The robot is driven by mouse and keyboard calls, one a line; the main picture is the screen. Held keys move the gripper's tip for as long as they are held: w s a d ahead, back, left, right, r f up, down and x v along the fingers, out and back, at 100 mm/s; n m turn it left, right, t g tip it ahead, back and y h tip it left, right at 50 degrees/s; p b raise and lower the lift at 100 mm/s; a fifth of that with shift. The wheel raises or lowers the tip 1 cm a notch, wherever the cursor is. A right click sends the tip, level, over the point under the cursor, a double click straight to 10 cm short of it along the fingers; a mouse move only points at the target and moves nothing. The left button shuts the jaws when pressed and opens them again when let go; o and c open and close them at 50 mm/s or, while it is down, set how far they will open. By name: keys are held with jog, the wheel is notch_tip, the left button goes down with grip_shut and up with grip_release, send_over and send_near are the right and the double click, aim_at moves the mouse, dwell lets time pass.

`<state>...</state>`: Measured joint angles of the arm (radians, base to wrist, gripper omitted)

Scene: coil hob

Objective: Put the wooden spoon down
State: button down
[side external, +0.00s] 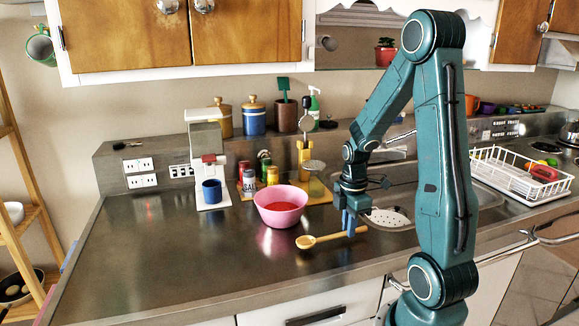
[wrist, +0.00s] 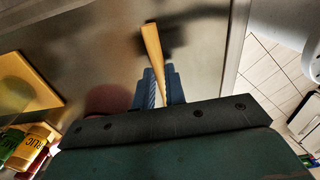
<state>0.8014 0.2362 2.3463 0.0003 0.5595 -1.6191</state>
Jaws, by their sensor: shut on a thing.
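The wooden spoon (side external: 325,238) is level and low over the steel counter in front of the pink bowl (side external: 280,214), its round head to the left. I cannot tell whether it touches the counter. My gripper (side external: 349,228) points down and is shut on the spoon's handle toward its right end. In the wrist view the handle (wrist: 152,42) sticks out beyond the blue fingers (wrist: 160,88) that pinch it; the spoon's head is hidden there.
The pink bowl holds something red. A white coffee machine with a blue mug (side external: 212,191) stands further left. Spice jars (side external: 249,181) and a wooden board stand behind the bowl. The sink and a white dish rack (side external: 520,178) are at right. The counter's left front (side external: 160,260) is clear.

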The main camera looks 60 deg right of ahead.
jog(key=shift+f, duration=0.6)
jog(key=shift+f, duration=0.15)
jog(key=c, duration=1.5)
grip_release()
jog(key=shift+o, duration=0.2)
notch_tip(320, 180, up, 14)
jog(key=shift+d+f, duration=0.15)
